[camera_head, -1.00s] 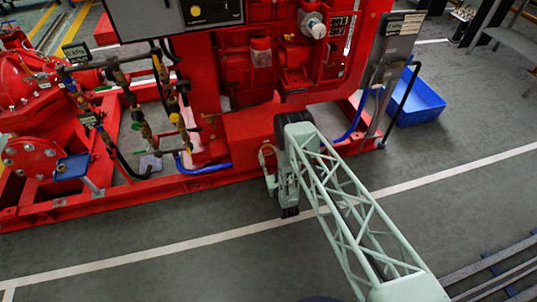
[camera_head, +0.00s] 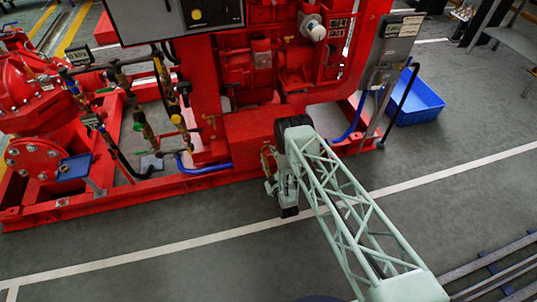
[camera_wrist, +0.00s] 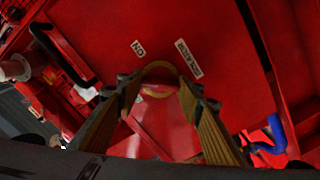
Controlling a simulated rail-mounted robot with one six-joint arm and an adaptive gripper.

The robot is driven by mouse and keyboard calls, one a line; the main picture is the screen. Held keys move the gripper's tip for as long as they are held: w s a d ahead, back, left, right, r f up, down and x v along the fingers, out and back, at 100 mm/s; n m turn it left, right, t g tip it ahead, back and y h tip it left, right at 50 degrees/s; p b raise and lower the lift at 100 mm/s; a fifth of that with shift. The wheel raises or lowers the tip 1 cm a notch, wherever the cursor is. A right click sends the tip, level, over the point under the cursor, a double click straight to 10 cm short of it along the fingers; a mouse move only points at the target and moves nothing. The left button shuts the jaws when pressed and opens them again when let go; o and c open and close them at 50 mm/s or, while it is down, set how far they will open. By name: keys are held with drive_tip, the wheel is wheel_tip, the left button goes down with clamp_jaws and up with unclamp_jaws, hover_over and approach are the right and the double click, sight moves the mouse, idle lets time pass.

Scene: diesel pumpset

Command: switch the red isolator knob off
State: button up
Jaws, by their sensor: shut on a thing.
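The red isolator knob (camera_wrist: 156,91) sits in front of a yellow round plate (camera_wrist: 160,68) on a red panel in the wrist view. My gripper (camera_wrist: 161,86) has one finger on each side of the knob and is shut on it. The fingers hide part of the knob. An "ON" label (camera_wrist: 138,48) is above left of the plate, and an isolator label (camera_wrist: 188,58) is to its right. In the head view my gripper (camera_head: 267,158) is against the red base of the pumpset, and the knob cannot be made out there.
The red pumpset frame (camera_head: 120,201) surrounds the work area. Valve pipework (camera_head: 140,118) stands left of my arm. A blue hose (camera_head: 205,168) runs low along the frame. A blue crate (camera_head: 416,103) is at the right. The grey floor in front is clear.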

drive_tip(key=n, duration=0.3)
drive_tip(key=shift+n+p, duration=0.75)
drive_tip(key=shift+n, duration=1.65)
drive_tip(key=o, duration=0.9)
drive_tip(key=shift+s, duration=0.15)
drive_tip(key=shift+v, duration=5.9)
